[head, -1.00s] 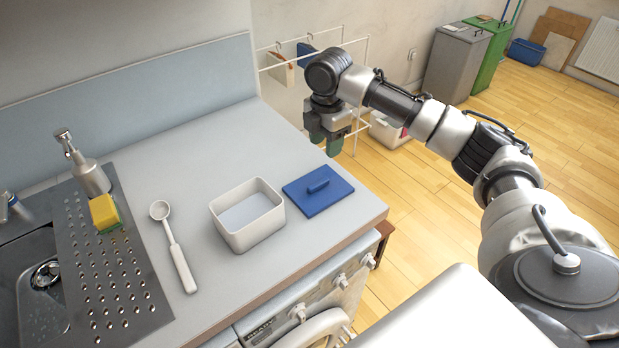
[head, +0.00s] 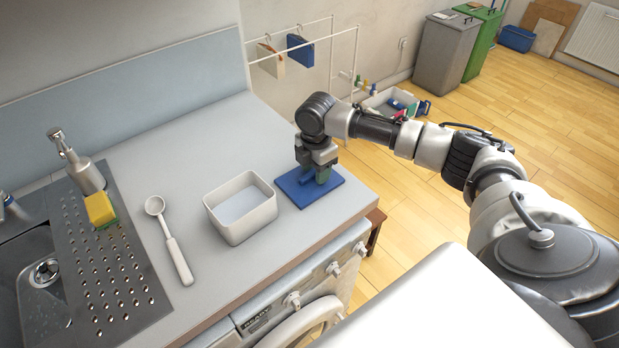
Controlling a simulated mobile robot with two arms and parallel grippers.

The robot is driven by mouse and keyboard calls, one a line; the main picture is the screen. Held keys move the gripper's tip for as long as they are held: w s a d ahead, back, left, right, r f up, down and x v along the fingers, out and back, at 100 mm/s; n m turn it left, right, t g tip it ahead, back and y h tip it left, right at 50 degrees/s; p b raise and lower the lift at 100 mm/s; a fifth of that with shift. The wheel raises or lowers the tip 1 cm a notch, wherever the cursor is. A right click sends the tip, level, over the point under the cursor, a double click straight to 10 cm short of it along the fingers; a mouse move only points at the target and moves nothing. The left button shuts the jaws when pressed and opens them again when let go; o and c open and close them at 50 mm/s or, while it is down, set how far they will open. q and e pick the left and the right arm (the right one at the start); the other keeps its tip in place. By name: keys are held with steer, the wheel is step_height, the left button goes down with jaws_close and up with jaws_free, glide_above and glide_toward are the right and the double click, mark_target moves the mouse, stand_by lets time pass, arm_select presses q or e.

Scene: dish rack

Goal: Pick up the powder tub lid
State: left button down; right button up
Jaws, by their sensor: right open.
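The powder tub lid (head: 302,196) is a flat blue square with a raised handle. It lies on the grey counter near its right end, just right of the open white tub (head: 241,208). My right gripper (head: 315,176) points down directly over the lid, its fingers low around the handle area. It is open. The fingers hide most of the handle, and I cannot tell whether they touch it. My left gripper is not in view.
A white scoop (head: 169,240) lies left of the tub. A yellow and green sponge (head: 101,210) sits on the perforated drainboard (head: 115,282) by the sink. The counter (head: 170,165) behind the tub is clear. A drying rack (head: 345,50) stands beyond the counter's end.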

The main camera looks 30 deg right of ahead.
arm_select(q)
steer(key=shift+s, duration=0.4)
arm_select(e)
jaws_close()
steer(key=shift+r, duration=0.1)
